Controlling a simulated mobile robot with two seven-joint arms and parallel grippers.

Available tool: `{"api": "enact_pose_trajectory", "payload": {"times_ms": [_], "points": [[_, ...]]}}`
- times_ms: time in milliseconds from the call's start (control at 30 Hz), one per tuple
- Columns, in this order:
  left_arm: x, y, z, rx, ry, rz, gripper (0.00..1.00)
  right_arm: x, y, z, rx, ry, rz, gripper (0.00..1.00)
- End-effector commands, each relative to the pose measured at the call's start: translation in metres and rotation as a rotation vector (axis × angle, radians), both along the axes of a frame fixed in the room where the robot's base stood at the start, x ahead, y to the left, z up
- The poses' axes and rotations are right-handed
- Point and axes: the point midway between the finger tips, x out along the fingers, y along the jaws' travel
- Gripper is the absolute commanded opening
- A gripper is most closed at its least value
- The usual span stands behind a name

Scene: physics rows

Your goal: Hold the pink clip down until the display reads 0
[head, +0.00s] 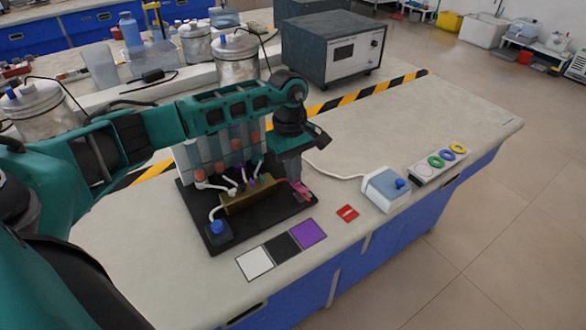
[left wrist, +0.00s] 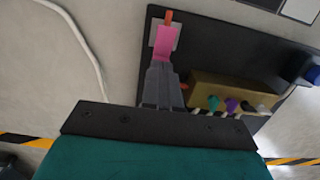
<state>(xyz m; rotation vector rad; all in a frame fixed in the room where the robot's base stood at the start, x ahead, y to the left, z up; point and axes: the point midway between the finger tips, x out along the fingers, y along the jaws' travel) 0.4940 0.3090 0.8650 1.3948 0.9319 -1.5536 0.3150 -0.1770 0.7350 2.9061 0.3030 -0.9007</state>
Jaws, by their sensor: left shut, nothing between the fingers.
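The pink clip (head: 301,189) is at the right end of a black base plate (head: 213,240) that carries upright clear tubes and a brass block (head: 247,195). In the left wrist view the clip (left wrist: 165,42) lies over a small light plate, with an orange piece at its far end. My left gripper (head: 294,180) is shut and empty, pointing down at the clip. Its fingertips (left wrist: 159,68) overlap the clip's near end; I cannot tell whether they press it. A grey instrument (head: 335,50) at the back has a small display panel (head: 344,52), too small to read. My right gripper is not in view.
A white box with a blue button (head: 384,190) stands to the right, with a white cable. A red tag (head: 347,213), coloured squares (head: 281,247) and a strip with coloured rings (head: 438,163) lie near the front edge.

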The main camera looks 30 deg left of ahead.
Motion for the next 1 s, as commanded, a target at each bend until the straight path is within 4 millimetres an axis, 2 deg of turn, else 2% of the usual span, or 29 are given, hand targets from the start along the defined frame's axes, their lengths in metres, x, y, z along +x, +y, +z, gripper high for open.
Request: {"api": "enact_pose_trajectory", "payload": {"times_ms": [33, 667, 1000], "points": [[-0.005, -0.006, -0.007, -0.007, 0.017, -0.01, 0.0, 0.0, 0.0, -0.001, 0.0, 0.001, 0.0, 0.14], [-0.005, -0.006, -0.007, -0.007, 0.016, -0.01, 0.0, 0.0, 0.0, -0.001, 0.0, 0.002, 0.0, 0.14], [-0.01, -0.017, 0.0, -0.007, 0.017, -0.011, 0.0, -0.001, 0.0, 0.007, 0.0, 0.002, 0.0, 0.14]]}}
